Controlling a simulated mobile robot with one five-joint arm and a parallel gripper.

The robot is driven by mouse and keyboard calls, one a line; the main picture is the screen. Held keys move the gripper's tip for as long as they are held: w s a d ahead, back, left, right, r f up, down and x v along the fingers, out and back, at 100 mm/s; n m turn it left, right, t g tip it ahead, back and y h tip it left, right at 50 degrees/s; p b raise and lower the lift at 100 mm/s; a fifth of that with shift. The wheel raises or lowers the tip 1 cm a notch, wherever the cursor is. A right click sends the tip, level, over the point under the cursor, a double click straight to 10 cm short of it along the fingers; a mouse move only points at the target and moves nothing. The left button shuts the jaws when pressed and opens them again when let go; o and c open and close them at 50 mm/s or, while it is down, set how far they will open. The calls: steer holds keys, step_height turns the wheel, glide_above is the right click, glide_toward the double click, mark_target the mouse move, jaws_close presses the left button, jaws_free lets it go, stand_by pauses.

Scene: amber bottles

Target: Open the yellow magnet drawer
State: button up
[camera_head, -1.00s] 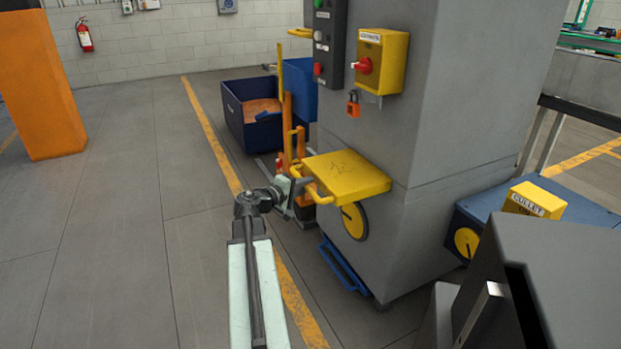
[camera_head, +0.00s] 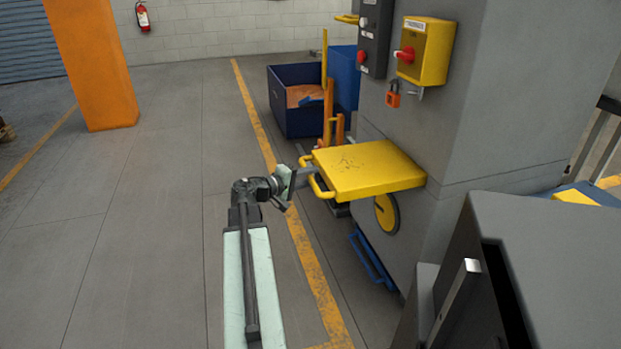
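The yellow drawer (camera_head: 366,168) juts out from the lower side of a grey column, its top flat and scuffed. Its yellow bar handle (camera_head: 320,187) is on the left end, facing my arm. My gripper (camera_head: 306,179) is at that handle, and its fingers appear closed around the bar. The fingertips are small and partly hidden by the handle and the gripper body. The drawer's inside is not visible.
A yellow switch box (camera_head: 430,52) with a red knob and an orange padlock (camera_head: 393,95) is above the drawer. A yellow disc (camera_head: 387,213) and a blue pedal-like frame (camera_head: 370,257) are below. A blue bin (camera_head: 293,113) stands behind. Floor to the left is clear.

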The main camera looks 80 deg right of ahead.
steer(key=shift+o, duration=0.2)
steer(key=shift+s, duration=0.15)
steer(key=shift+a, duration=0.1)
steer(key=p+v, duration=0.1)
steer(key=v, duration=0.6)
steer(key=shift+w+a, duration=0.2)
steer(key=shift+w, duration=0.1)
